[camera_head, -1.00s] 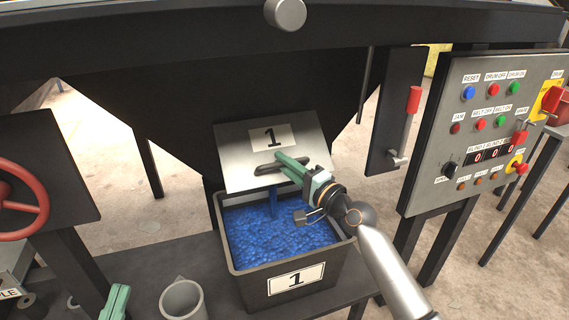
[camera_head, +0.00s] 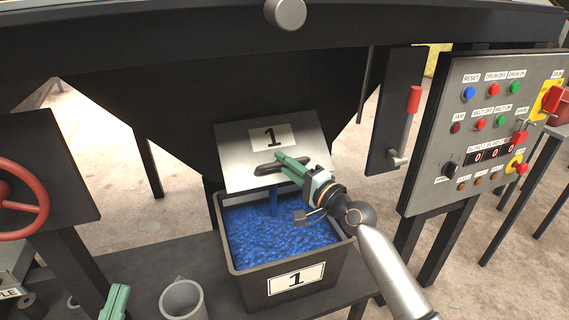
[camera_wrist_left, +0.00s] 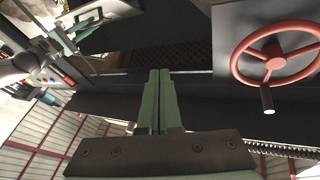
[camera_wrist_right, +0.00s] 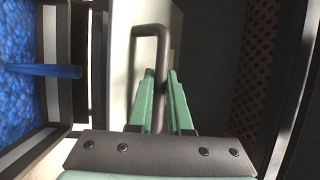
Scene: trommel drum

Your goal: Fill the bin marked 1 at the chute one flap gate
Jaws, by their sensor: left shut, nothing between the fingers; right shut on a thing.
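The chute one flap gate (camera_head: 235,165) is a pale tilted plate marked 1 with a dark bar handle (camera_head: 267,170). My right gripper (camera_head: 285,162) is shut on that handle; the handle also shows between its fingers in the right wrist view (camera_wrist_right: 150,32). The black bin marked 1 (camera_head: 265,290) stands upright below the flap. Blue granules (camera_head: 265,240) fill it to a little below the rim. A blue stream (camera_head: 273,203) falls from under the flap into the bin. My left gripper (camera_head: 118,292) is shut and empty at the lower left, partly cut off by the frame.
A grey cup (camera_head: 183,300) stands on the bench left of the bin. A red handwheel (camera_head: 40,195) is at the left. A red-handled lever (camera_head: 413,100) and a control panel (camera_head: 440,130) with buttons and a display are at the right.

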